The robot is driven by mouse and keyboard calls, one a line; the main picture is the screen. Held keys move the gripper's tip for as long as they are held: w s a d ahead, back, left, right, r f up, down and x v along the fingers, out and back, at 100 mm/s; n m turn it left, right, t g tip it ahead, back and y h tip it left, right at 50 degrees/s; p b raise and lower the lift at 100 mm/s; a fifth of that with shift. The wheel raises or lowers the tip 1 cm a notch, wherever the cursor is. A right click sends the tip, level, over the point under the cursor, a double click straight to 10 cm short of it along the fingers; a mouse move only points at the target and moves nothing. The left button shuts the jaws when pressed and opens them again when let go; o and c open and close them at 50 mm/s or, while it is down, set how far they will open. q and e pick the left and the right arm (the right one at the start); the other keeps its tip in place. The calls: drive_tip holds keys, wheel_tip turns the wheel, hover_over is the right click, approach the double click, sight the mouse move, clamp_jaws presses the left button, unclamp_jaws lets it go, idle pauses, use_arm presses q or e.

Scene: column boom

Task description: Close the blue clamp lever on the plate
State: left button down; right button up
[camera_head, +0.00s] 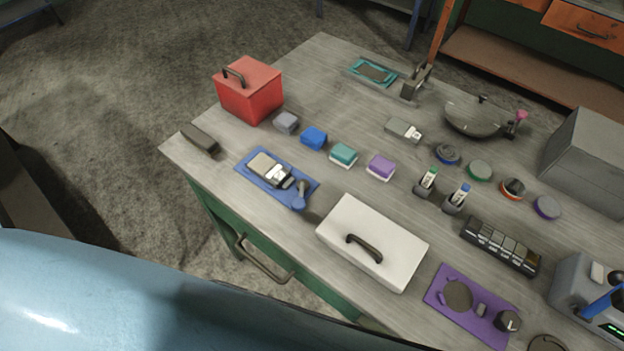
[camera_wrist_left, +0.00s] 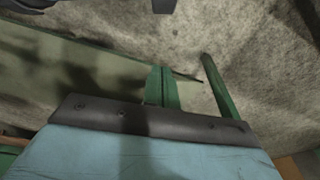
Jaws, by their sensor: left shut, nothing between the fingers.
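A blue plate (camera_head: 250,181) lies flat near the table's left front edge in the head view. A grey block with a white part sits on it. I cannot tell the lever's exact angle. My left gripper (camera_wrist_left: 163,5) shows only as a dark tip at the top edge of the left wrist view, shut and empty. My right gripper is in neither view.
A white box with a handle (camera_head: 350,224) stands just right of the plate. A red box (camera_head: 250,95) and a dark block (camera_head: 200,139) are behind and left. Several small coloured boxes line up behind it. A drawer handle (camera_head: 262,262) sticks out below the table edge.

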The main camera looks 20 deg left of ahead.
use_arm(q)
drive_tip(key=w+d+r+p, duration=0.2)
drive_tip(key=w+r, duration=0.1)
drive_tip(key=r, duration=0.6)
drive_tip(key=w+d+r+t+h+p, duration=0.15)
drive_tip(key=w+r, duration=0.25)
drive_tip(key=r, duration=0.5)
drive_tip(key=w+d+r+y+p, duration=0.1)
drive_tip(key=w+r+p, duration=0.15)
drive_tip(key=r, duration=0.65)
drive_tip(key=w+d+r+m+g+h, duration=0.1)
drive_tip(key=w+d+r+m, duration=0.1)
drive_tip(key=d, duration=0.4)
drive_tip(key=w+d+r+m+g+h, duration=0.1)
drive_tip(key=w+d+r+m, duration=0.1)
drive_tip(key=w+d+r, duration=0.2)
drive_tip(key=w+d+r+m+g+h+p, duration=0.1)
drive_tip(key=w+d+r+m, duration=0.1)
drive_tip(key=d, duration=0.6)
drive_tip(key=shift+w+d+r+m+g, duration=0.1)
drive_tip(key=shift+w+r+m+g, duration=0.25)
drive_tip(key=shift+w+r, duration=0.65)
drive_tip(key=w+a+r+g+y, duration=0.1)
drive_tip(key=w+a+r+y, duration=0.4)
drive_tip(key=w, duration=0.5)
drive_tip(key=a, duration=0.2)
drive_tip(key=shift+a+r+g+y+p, duration=0.25)
drive_tip(key=shift+a+g+y+p, duration=0.05)
drive_tip(key=shift+y+p, duration=0.05)
